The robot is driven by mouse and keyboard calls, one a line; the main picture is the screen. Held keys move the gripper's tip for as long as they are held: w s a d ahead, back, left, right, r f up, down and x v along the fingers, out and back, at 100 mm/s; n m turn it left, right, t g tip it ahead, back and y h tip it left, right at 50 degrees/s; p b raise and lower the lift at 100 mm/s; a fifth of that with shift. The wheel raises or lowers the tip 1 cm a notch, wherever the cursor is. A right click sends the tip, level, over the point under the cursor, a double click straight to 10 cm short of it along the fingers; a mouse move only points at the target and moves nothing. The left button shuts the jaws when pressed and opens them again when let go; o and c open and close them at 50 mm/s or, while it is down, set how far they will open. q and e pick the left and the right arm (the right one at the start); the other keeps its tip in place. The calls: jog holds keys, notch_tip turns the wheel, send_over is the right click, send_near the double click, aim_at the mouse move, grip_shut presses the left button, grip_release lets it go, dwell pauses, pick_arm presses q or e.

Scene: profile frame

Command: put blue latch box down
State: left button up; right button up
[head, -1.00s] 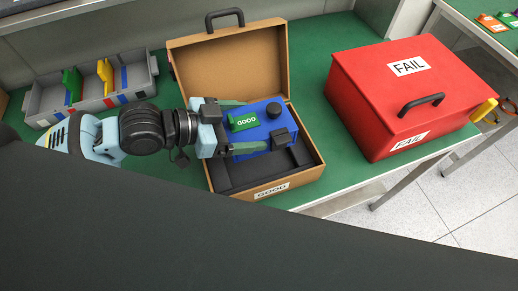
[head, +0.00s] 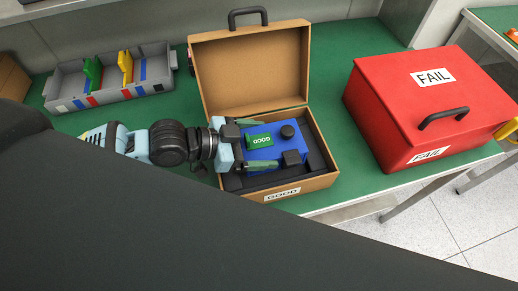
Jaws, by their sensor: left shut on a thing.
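The blue latch box (head: 289,145) has a green GOOD label (head: 260,141), a dark round knob and a dark latch. My left gripper (head: 264,147) reaches in from the left, one finger on each side of the box, and is shut on it. The box is inside the open brown case (head: 322,181) marked GOOD, between dark padding (head: 316,160). The gripper hides part of the box, and I cannot tell whether its underside touches the case floor. My right gripper is not in view.
The brown case's lid (head: 250,70) stands open behind the box. A closed red FAIL case (head: 395,115) stands to the right. A grey divided tray (head: 120,93) with green and yellow dividers is at back left. Green table (head: 340,60) is bare between the cases.

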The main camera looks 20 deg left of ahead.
pick_arm(q)
notch_tip(320, 180, down, 3)
jog(key=shift+r, duration=0.1)
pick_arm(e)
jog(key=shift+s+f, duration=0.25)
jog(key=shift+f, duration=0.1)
pick_arm(q)
jog(key=shift+f, duration=0.3)
jog(key=o, duration=1.3)
jog(key=shift+f, duration=0.1)
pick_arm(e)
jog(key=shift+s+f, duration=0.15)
